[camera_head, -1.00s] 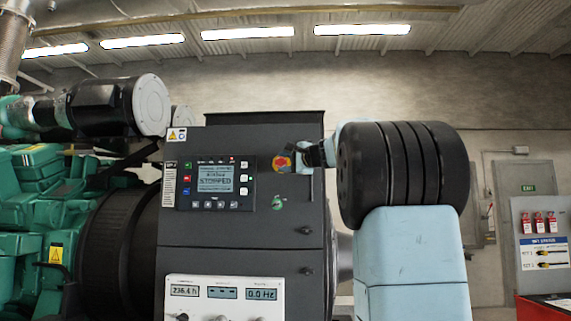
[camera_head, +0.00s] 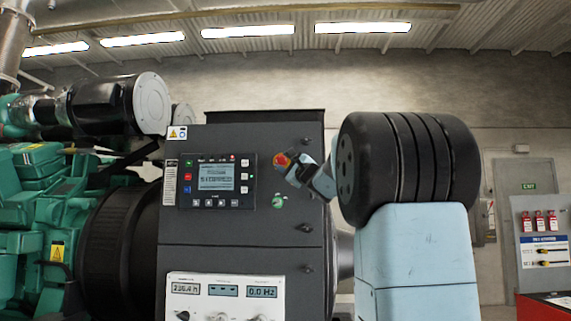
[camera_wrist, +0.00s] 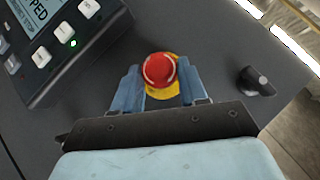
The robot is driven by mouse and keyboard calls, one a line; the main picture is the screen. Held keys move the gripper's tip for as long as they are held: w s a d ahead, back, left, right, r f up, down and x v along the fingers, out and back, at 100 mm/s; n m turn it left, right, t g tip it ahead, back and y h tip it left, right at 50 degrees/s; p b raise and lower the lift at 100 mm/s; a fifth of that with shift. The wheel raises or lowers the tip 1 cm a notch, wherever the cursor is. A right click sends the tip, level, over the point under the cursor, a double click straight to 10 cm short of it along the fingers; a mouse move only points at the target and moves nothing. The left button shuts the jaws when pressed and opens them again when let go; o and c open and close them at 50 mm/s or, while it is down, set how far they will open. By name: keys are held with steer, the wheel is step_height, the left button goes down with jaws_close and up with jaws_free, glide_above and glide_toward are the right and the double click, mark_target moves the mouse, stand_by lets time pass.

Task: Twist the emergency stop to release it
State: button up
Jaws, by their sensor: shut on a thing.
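The red emergency stop (camera_wrist: 159,69) sits on a yellow round plate on the dark control cabinet. In the head view the emergency stop (camera_head: 281,159) is at the upper right of the cabinet front, partly covered by my gripper. My gripper (camera_wrist: 158,78) has one finger on each side of the red button and is shut on it. In the head view my gripper (camera_head: 293,169) reaches the button from the lower right, tilted. The exact contact of the fingertips is hard to see.
A control panel with a screen (camera_head: 216,178) is left of the button. A green switch (camera_head: 279,200) sits just below it. A black knob (camera_wrist: 256,82) shows at the right in the wrist view. A white meter panel (camera_head: 225,298) is lower on the cabinet.

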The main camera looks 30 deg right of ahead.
steer(key=shift+w+f+m+t+h, duration=0.15)
steer(key=shift+f+m+t+h, duration=0.2)
steer(key=shift+m, duration=0.35)
steer(key=shift+r, duration=0.1)
steer(key=o, duration=0.8)
steer(key=shift+w, duration=0.1)
steer(key=shift+c, duration=0.2)
steer(key=o, duration=0.3)
steer(key=shift+r, duration=0.1)
steer(key=v, duration=1.4)
